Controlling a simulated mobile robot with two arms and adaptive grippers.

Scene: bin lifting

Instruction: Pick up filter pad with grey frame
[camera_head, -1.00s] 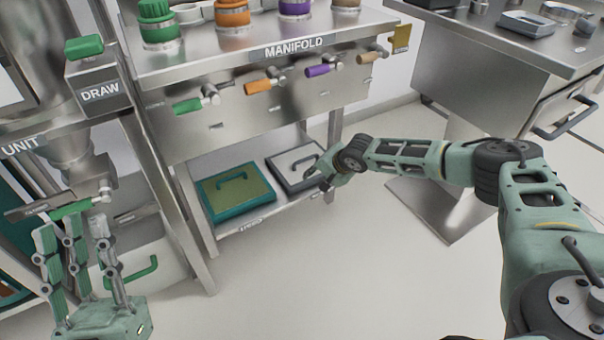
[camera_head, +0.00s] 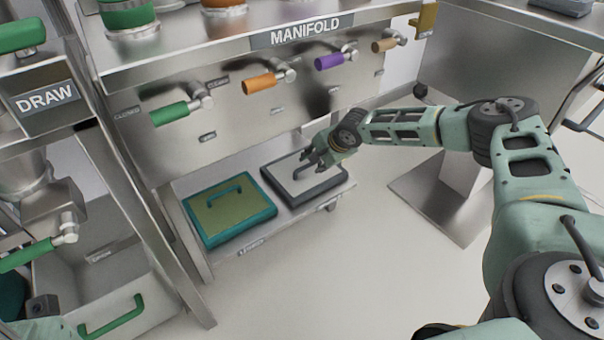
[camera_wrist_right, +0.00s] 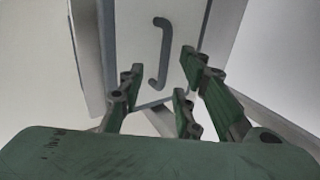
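The filter pad with the grey frame (camera_head: 330,187) lies on the low shelf under the manifold, with a pale face and a grey handle on top. My right gripper (camera_head: 316,157) is just above its far side, close to the handle. In the right wrist view the grey handle (camera_wrist_right: 160,55) stands out from the pale pad, ahead of the open fingers of my right gripper (camera_wrist_right: 155,85). The handle is not between the fingertips. Only a small part of my left gripper (camera_head: 40,312) shows at the lower left edge, and its fingers are not clear.
A filter pad with a teal frame (camera_head: 228,232) lies beside it on the shelf (camera_head: 290,225). The manifold (camera_head: 240,120) with its coloured valve handles overhangs the shelf. The draw unit and a bin with a green handle (camera_head: 110,318) stand at left. The floor in front is clear.

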